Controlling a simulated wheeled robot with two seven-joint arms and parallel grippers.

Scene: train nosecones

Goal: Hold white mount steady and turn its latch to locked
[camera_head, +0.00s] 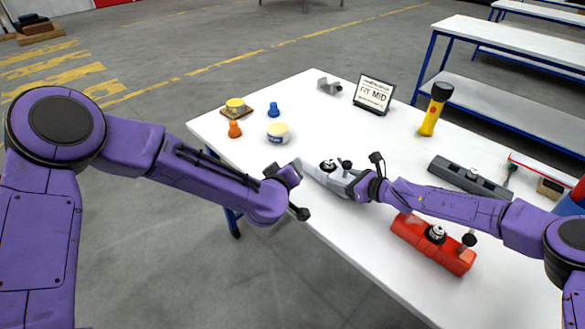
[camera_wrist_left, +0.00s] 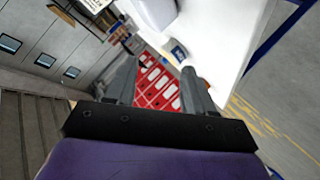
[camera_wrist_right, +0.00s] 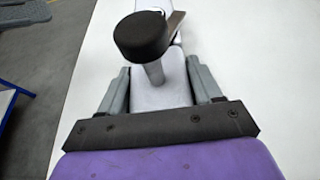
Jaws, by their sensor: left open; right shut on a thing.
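The white mount (camera_head: 313,172) lies near the table's left edge in the head view, with a round dark-and-pale fitting (camera_head: 328,166) on top. My right gripper (camera_wrist_right: 158,78) is shut on the mount body, a finger on each side. In the right wrist view a black round knob (camera_wrist_right: 142,36) on a pale stem stands above the mount (camera_wrist_right: 160,94), hiding part of it; I cannot tell the latch's setting. My left gripper (camera_wrist_left: 155,82) is open and empty. In the head view it is by the table edge, left of the mount, its fingers hard to make out.
A red mount (camera_head: 415,235) and a dark grey mount (camera_head: 450,172) lie to the right. A yellow flashlight (camera_head: 432,115), a sign (camera_head: 374,93) reading "FIT MID", a tub (camera_head: 278,136) and orange (camera_head: 235,130) and blue (camera_head: 273,110) pieces stand farther back.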

